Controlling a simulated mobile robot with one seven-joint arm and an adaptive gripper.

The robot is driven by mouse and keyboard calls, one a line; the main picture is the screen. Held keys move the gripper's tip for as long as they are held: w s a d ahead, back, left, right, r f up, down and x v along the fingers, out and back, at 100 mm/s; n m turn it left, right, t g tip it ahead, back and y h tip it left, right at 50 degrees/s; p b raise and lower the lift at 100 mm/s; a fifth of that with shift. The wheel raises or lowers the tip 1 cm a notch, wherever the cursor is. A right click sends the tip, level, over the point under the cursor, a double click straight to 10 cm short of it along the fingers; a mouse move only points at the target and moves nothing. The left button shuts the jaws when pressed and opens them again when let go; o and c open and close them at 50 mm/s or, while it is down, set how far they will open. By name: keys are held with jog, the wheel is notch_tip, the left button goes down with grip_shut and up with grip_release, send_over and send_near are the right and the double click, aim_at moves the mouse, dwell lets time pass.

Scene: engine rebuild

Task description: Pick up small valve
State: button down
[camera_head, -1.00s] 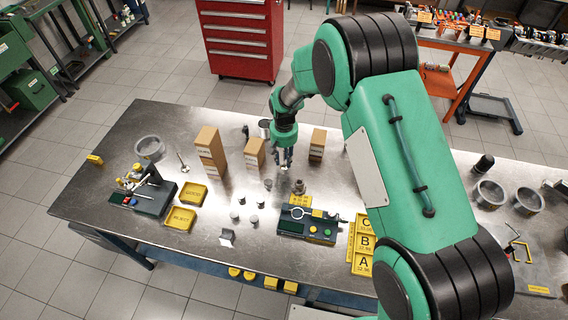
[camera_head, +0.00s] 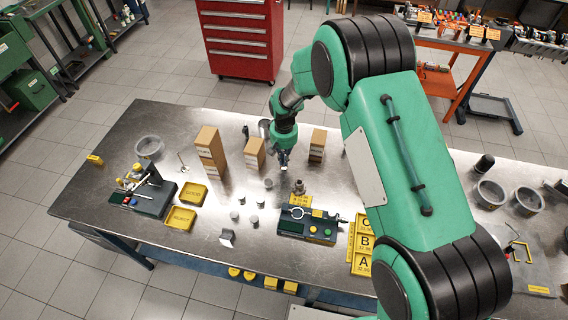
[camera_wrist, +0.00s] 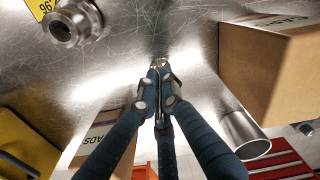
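My gripper (camera_head: 283,161) is over the middle of the steel table, left of a cardboard box. In the wrist view, its blue fingers (camera_wrist: 160,98) are drawn together. A small shiny metal piece (camera_wrist: 161,64) shows at the fingertips and seems to be pinched there. It is too small to tell whether it is the small valve. A valve-like part (camera_head: 183,162) with a thin stem is on the left of the table, away from my gripper.
Cardboard boxes (camera_head: 210,150) stand left of my gripper, and another box (camera_head: 317,145) on its right. A metal cup (camera_wrist: 243,135) is close by. Several small cylinders and yellow trays (camera_head: 180,218) occupy the front.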

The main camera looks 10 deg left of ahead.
jog(key=shift+r, duration=0.1)
notch_tip(320, 180, up, 10)
jog(key=shift+f, duration=0.1)
dwell(0.6)
dwell(0.3)
